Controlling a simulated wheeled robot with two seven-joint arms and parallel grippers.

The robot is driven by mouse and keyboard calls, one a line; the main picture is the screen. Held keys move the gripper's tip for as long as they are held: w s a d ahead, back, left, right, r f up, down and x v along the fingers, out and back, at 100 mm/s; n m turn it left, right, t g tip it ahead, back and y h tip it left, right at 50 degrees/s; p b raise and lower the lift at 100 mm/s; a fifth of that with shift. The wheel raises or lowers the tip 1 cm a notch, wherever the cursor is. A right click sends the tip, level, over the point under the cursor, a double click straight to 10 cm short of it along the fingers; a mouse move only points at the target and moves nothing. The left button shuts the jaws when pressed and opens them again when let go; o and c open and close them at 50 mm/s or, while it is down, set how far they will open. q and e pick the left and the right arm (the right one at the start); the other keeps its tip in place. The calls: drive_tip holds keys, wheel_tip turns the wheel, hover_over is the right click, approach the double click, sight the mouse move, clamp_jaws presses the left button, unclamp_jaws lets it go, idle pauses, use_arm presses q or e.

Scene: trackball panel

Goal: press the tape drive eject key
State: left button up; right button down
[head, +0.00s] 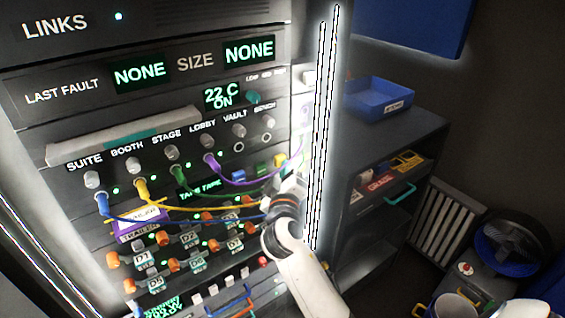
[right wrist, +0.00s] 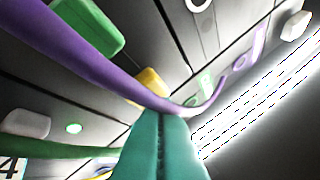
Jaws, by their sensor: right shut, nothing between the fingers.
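A tape drive row on the rack has a green display that seems to read "TAKE TAPE" (head: 200,189). I cannot read which one is eject. My right gripper (head: 287,186) is at the rack's right side, close to these keys and among the cables. In the right wrist view its teal fingers (right wrist: 163,115) are shut and empty, with their tips by a yellow key (right wrist: 150,84). A green key (right wrist: 92,25) is at upper left. Contact cannot be told. My left gripper is not in view.
A purple cable (head: 232,181) loops in front of the keys and crosses the right wrist view (right wrist: 95,60). Green, yellow and blue cables hang nearby. A bright vertical light strip (head: 322,120) edges the rack. A dark shelf with a blue bin (head: 378,98) stands right.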

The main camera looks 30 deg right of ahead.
drive_tip(key=shift+s, duration=0.75)
drive_tip(key=s, duration=0.5)
drive_tip(key=shift+d, duration=0.25)
idle(0.5)
